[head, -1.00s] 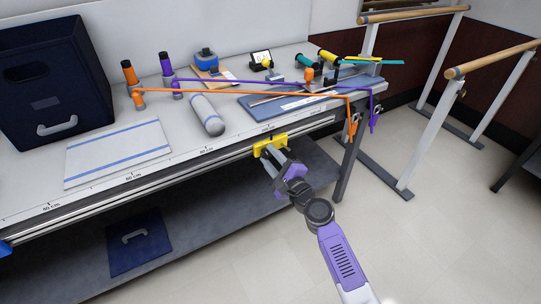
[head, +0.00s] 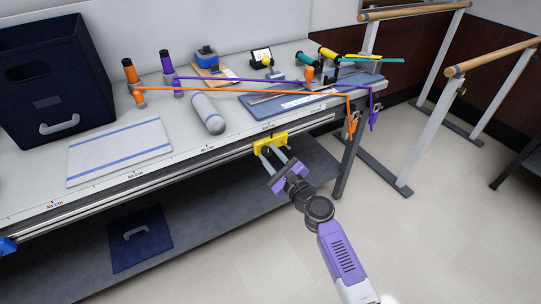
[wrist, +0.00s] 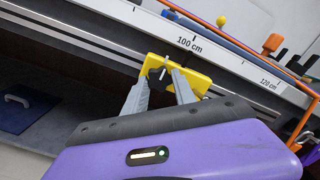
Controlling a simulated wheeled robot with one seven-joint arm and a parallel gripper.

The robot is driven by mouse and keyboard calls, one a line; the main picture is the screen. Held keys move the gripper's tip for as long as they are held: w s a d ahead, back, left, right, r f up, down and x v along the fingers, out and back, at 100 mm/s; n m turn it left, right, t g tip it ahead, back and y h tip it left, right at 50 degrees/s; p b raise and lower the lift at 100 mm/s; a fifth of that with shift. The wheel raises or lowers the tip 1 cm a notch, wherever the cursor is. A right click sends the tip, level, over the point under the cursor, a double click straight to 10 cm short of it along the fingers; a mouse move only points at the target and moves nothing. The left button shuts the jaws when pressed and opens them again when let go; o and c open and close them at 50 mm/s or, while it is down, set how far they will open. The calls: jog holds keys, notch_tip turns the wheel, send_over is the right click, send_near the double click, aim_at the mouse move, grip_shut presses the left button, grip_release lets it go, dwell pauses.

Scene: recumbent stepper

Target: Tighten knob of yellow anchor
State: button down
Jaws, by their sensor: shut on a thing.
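The yellow anchor (head: 270,142) sits on the rail along the table's front edge, below the ruler strip. In the wrist view the yellow anchor (wrist: 196,80) is close ahead, near the 100 cm mark. My gripper (head: 268,152) reaches it from the front, its two grey fingers side by side at the anchor's face. In the wrist view my gripper (wrist: 162,77) has its fingertips on either side of the anchor's middle, shut on the knob there.
A blue anchor (head: 7,246) is at the rail's far left. Orange (head: 240,91) and purple (head: 260,83) cords run above the tabletop and hang over its right end. A lower shelf (head: 205,212) lies under the table. Parallel bars (head: 412,136) stand at right; the floor in front is clear.

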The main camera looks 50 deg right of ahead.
jog(key=shift+f, duration=0.15)
jog(key=c, duration=1)
grip_release()
jog(key=shift+s, duration=0.1)
jog(key=v, duration=0.7)
jog(key=shift+s+a, duration=0.15)
jog(key=shift+s, duration=0.2)
